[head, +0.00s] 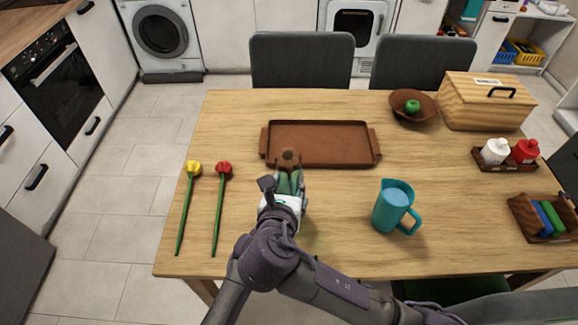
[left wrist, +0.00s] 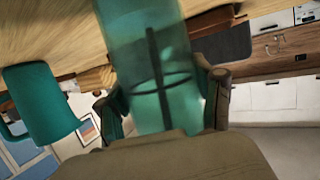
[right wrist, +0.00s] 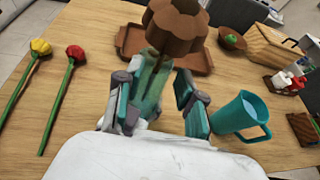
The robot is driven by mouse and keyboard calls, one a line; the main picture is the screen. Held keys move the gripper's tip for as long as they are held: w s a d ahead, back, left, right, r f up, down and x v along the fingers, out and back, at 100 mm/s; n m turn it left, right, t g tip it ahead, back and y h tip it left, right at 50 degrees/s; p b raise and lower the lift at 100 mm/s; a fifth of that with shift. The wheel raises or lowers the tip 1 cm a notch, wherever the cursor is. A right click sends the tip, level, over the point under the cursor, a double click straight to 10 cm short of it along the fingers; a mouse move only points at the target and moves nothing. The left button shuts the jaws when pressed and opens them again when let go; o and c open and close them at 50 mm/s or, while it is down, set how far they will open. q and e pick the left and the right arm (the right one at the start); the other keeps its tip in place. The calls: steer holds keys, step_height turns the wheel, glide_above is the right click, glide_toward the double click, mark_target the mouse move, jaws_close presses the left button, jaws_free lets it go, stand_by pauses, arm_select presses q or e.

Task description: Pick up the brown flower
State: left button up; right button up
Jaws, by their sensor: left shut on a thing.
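The brown flower (head: 288,157) is just beyond the fingertips of my right gripper (head: 289,183), near the brown tray's front edge. In the right wrist view, the brown flower head (right wrist: 176,25) shows large at the top. My right gripper (right wrist: 166,92) has its fingers apart around the stem area; most of the stem is hidden or hard to tell from the green fingers. In the left wrist view, my left gripper (left wrist: 165,95) is shut on a see-through teal vase (left wrist: 150,50) with dark thin lines showing through it. The left gripper is not clear in the head view.
A yellow flower (head: 193,168) and a red flower (head: 224,168) lie at the table's left. The brown tray (head: 318,128) is empty. A teal jug (head: 390,207) stands right of my right gripper. A bowl (head: 425,100), wooden box (head: 487,103) and caddies are farther right.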

mark_target(289, 174)
steer(key=x, duration=0.5)
jaws_close()
